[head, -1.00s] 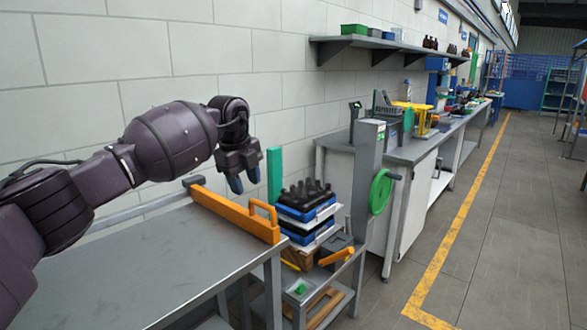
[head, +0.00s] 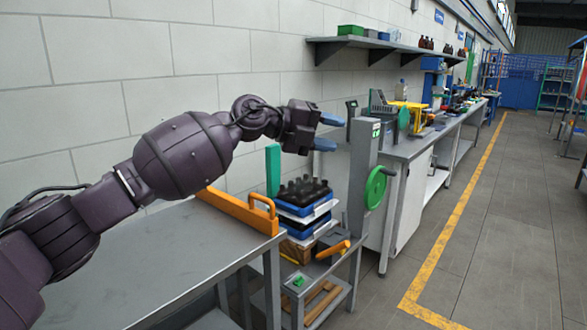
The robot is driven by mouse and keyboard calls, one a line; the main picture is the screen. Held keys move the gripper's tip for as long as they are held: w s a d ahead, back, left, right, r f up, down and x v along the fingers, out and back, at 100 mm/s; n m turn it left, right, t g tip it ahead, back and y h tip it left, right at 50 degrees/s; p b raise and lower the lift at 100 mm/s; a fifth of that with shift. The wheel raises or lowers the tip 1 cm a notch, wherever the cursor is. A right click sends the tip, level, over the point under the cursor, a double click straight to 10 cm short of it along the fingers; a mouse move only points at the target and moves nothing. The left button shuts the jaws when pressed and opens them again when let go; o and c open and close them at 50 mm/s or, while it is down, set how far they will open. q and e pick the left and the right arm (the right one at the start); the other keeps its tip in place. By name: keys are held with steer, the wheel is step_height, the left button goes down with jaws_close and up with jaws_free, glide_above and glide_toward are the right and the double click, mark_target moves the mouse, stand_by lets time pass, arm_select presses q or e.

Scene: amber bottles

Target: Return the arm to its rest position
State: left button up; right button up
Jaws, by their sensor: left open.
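My left arm comes in from the left above the grey metal table. My left gripper (head: 328,131) is open and empty, its blue-tipped fingers pointing right. In the picture it stands above the crates of dark bottles and just left of the grey column with the green wheel. A blue crate (head: 300,209) holds several dark bottles (head: 302,189) and sits on a stack on the low cart. My right gripper is not in view.
The grey table (head: 150,258) has a bare top with an orange rail (head: 236,209) at its far edge. A green handwheel (head: 376,187) sits on a grey column (head: 362,160). A wall shelf (head: 370,43) hangs above. The floor at right is clear.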

arm_select(q)
steer(key=s+a+f+n+t+y, duration=0.3)
steer(key=s+a+f+n+t, duration=0.15)
steer(key=a+f+n, duration=0.4)
steer(key=s+a+f+n+t+y, duration=0.3)
steer(key=a+f+n+t, duration=0.2)
steer(key=f+n, duration=0.5)
steer(key=s+a+f+n+t+y, duration=0.3)
steer(key=s+a+f+n+t, duration=0.15)
steer(key=a+f+n, duration=0.5)
steer(key=s+a+f+n+g+y, duration=0.2)
steer(key=s+a+f, duration=0.2)
steer(key=s+f, duration=0.4)
steer(key=s+a+f+n+g+y, duration=0.2)
steer(key=s+a+f, duration=0.1)
steer(key=s+f, duration=0.6)
steer(key=s+a+f+n+g+y, duration=0.2)
steer(key=s+a+f, duration=0.2)
steer(key=s+f, duration=0.4)
steer(key=s, duration=0.4)
steer(key=shift+s+a+f+n, duration=0.2)
steer(key=shift+s+a+n, duration=0.1)
steer(key=shift+s, duration=0.1)
